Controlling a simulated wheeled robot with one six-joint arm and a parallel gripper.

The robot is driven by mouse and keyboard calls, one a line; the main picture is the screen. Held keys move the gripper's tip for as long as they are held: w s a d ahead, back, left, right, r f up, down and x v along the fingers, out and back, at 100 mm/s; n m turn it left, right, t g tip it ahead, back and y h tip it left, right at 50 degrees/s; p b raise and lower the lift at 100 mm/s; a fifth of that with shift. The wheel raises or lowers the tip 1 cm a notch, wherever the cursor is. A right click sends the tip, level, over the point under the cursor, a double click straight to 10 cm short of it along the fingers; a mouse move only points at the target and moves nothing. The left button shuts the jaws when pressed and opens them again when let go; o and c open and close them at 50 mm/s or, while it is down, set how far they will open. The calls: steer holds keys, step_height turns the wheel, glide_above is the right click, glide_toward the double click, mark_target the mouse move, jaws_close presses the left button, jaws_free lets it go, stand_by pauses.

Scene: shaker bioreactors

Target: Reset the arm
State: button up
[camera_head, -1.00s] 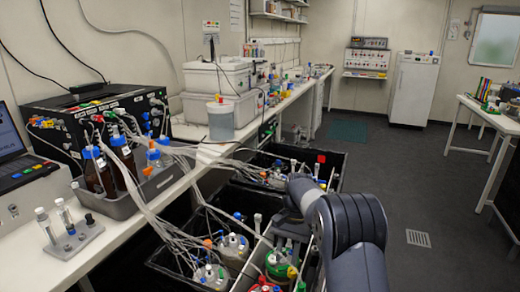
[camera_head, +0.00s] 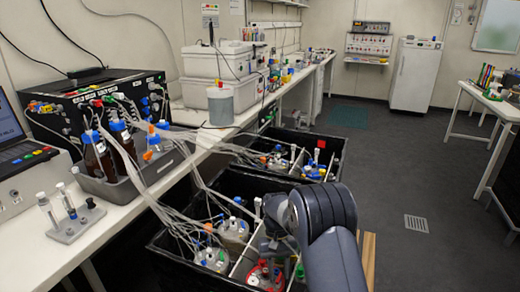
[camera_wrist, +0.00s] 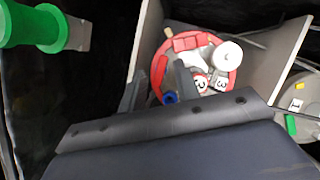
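My gripper (camera_wrist: 158,88) shows in the wrist view with its two dark fingers apart and nothing held between them. Beyond the fingers is a red-lidded vessel (camera_wrist: 164,63) with a white cap and tags marked 3, partly covered by a finger. In the head view my arm reaches over the near black shaker box (camera_head: 200,267). The red-lidded vessel (camera_head: 262,278) sits in that box, just left of my arm. My fingertips are hidden in the head view.
Grey-lidded vessels (camera_head: 233,232) with tubes stand beside white dividers (camera_head: 245,260). A far black box (camera_head: 330,150) holds more vessels. The bench (camera_head: 125,212) runs along the left, with brown bottles (camera_head: 97,160) and a tube rack (camera_head: 77,222). Open floor (camera_head: 420,180) lies to the right.

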steer(key=n, duration=0.2)
steer(key=n+h, duration=0.1)
steer(key=n, duration=0.1)
steer(key=n+t+h+b, duration=0.1)
steer(key=n, duration=0.1)
steer(key=shift+s+a+n, duration=0.1)
steer(key=shift+a+n, duration=0.2)
steer(key=n, duration=0.2)
steer(key=n+t+h+b, duration=0.1)
steer(key=n, duration=0.1)
steer(key=shift+s+a+f, duration=0.1)
steer(key=shift+s+a, duration=0.05)
steer(key=shift+n+t+h+b, duration=0.3)
steer(key=shift+n+t+b, duration=0.15)
steer(key=shift+n, duration=0.25)
steer(key=shift+v, duration=1.1)
